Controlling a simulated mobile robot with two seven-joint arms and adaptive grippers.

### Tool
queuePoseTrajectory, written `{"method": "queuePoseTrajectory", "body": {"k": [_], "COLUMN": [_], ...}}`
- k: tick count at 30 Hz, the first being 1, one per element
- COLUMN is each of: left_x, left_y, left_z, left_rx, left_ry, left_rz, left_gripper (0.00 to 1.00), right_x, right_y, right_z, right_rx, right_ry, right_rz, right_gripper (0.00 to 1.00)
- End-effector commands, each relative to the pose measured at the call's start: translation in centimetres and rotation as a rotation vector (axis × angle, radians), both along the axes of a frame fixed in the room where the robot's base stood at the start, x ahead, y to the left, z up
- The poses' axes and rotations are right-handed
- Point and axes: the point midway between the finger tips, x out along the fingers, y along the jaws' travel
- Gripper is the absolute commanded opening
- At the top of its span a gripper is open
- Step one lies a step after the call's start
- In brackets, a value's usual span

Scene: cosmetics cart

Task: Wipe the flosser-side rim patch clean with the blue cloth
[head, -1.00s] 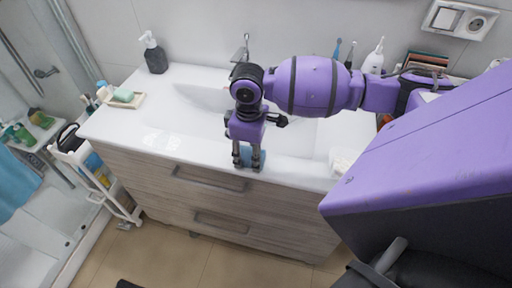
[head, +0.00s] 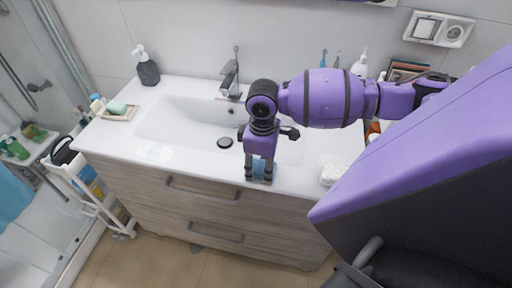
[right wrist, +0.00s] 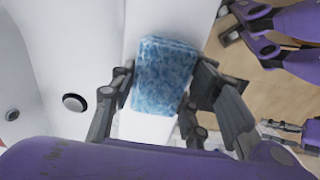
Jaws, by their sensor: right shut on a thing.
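The blue cloth (head: 262,168) is a mottled blue folded pad on the white front rim of the washbasin (head: 205,166). My right gripper (head: 260,176) is shut on it and points down. The right wrist view shows the cloth (right wrist: 163,72) between both fingers of this gripper (right wrist: 160,85), against the white rim. I cannot tell whether the cloth presses on the rim. The white flosser (head: 360,62) stands at the back right. No distinct patch shows near the cloth. Purple and black gripper parts, probably my left gripper (right wrist: 250,28), show at upper right in the right wrist view.
A white, soft-looking item (head: 331,174) lies on the rim right of the gripper. A faucet (head: 231,78), soap dispenser (head: 147,68) and soap dish (head: 119,111) stand behind and left. Shiny spots (head: 152,151) mark the left front rim. A white cart (head: 95,190) stands at left.

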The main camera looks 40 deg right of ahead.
Motion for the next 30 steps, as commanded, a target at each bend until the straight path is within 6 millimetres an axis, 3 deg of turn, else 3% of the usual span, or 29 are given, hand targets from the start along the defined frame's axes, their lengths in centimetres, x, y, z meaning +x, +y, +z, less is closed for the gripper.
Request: {"method": "queuePoseTrajectory", "body": {"k": [9, 17, 30], "left_x": [0.0, 0.0, 0.0], "left_y": [0.0, 0.0, 0.0], "left_z": [0.0, -0.1, 0.0], "left_rx": [0.0, 0.0, 0.0], "left_ry": [0.001, 0.001, 0.0], "left_rz": [0.0, 0.0, 0.0], "left_gripper": [0.4, 0.4, 0.4], "right_x": [-2.2, -2.8, -2.6], "right_y": [-1.9, -2.3, -2.3], "right_z": [-0.2, 0.0, 4.4], "right_rx": [-0.002, -0.002, -0.002], "right_ry": [0.002, 0.002, -0.002], "right_rz": [-0.001, 0.001, 0.0], "right_gripper": [0.22, 0.22, 0.22]}}
